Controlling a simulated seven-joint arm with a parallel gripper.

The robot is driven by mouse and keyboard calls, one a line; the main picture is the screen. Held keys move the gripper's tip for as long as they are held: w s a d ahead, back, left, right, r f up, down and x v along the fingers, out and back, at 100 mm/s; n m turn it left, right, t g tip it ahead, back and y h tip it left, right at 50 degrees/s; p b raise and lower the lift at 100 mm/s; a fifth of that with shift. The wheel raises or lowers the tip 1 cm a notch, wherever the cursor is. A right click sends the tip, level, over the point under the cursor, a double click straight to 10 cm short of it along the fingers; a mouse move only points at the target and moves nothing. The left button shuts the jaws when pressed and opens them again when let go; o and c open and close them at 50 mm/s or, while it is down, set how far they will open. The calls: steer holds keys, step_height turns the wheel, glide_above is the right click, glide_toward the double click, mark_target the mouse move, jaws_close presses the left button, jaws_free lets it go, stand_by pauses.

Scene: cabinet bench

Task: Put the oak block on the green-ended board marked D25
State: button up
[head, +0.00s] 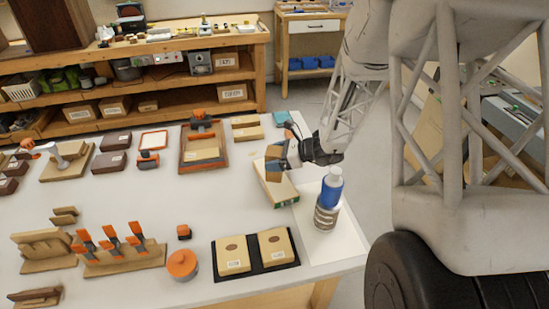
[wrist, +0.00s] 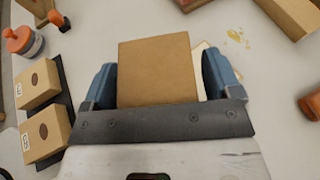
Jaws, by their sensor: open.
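In the head view, my gripper (head: 283,157) is low over the far end of a tan board with a green side or end (head: 278,190). A plain tan block, likely the oak block (head: 274,165), is at the gripper. The fingers are apart. I cannot tell whether the block rests fully on the board, and no D25 marking is legible.
Two labelled tan boxes (head: 233,256) sit on a black tray (head: 291,260) in front. An orange-lidded jar (head: 183,265) and clamps (head: 110,242) stand left. The bench middle (head: 200,200) is clear.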

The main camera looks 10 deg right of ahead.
steer(key=v, duration=1.2)
steer(key=shift+r, duration=0.1)
stand_by(0.6)
steer(key=s+a+r+n+g+h, duration=0.25)
steer(key=s+a+r+n, duration=0.2)
steer(key=s, duration=0.25)
steer(key=s+a+r+n+g+h, duration=0.2)
steer(key=s+a+r+n+g, duration=0.15)
steer(key=s+r+n, duration=0.3)
steer(key=s+r+n+t+h, duration=0.1)
steer(key=s+r+n+h, duration=0.3)
steer(key=s, duration=0.4)
steer(key=s+r+n+t+h, duration=0.2)
steer(key=s+r+n+h, duration=0.2)
steer(key=s+n, duration=0.3)
steer(key=shift+s, duration=0.8)
